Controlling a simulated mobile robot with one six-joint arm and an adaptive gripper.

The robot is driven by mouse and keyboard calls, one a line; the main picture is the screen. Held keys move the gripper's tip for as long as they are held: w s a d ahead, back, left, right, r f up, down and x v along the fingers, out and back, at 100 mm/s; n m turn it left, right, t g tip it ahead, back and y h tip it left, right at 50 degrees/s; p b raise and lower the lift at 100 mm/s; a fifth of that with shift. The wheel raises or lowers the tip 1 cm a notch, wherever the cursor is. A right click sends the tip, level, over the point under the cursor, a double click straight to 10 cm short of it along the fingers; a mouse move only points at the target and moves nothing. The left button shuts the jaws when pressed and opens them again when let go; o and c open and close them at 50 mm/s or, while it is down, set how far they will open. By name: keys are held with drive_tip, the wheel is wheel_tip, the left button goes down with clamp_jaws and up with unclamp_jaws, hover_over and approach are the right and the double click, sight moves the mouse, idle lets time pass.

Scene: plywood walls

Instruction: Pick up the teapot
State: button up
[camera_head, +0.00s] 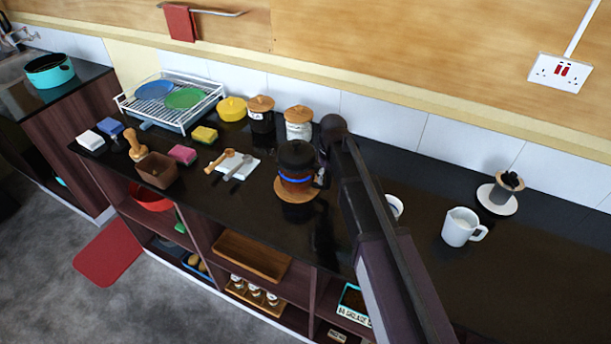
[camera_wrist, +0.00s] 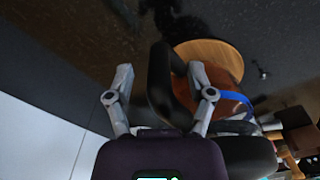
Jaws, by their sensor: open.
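The teapot (camera_head: 296,157) has a black top, a blue band and a reddish-brown body. It stands upright on a round wooden board (camera_head: 294,199) on the black counter. My gripper (camera_head: 323,165) is just to the right of the teapot. In the wrist view my gripper (camera_wrist: 161,72) is open, with its two grey fingers apart. The dark teapot handle (camera_wrist: 158,88) lies between the fingers, seemingly nearer the right one. The teapot body (camera_wrist: 224,102) is beyond the right finger. Whether a finger touches the handle is hard to tell.
Behind the teapot stand lidded jars (camera_head: 299,122) and a yellow pot (camera_head: 232,109). Left are a white board (camera_head: 238,166) with utensils, sponges and a dish rack (camera_head: 213,91). A white jug (camera_head: 461,228) and a cup on a saucer (camera_head: 510,203) stand right. Counter beyond my arm is mostly clear.

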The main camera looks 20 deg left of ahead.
clamp_jaws()
drive_tip(key=shift+w+r, duration=0.1)
drive_tip(key=shift+r, duration=0.05)
idle(0.4)
drive_tip(key=shift+r+p, duration=1.75)
drive_tip(key=shift+p, duration=0.15)
drive_tip(key=s+a+r+p, duration=0.1)
drive_tip(key=s+a, duration=0.2)
drive_tip(key=s, duration=1.2)
drive_tip(key=shift+s+a, duration=0.15)
drive_tip(key=shift+s, duration=0.25)
drive_tip(key=shift+r, duration=0.1)
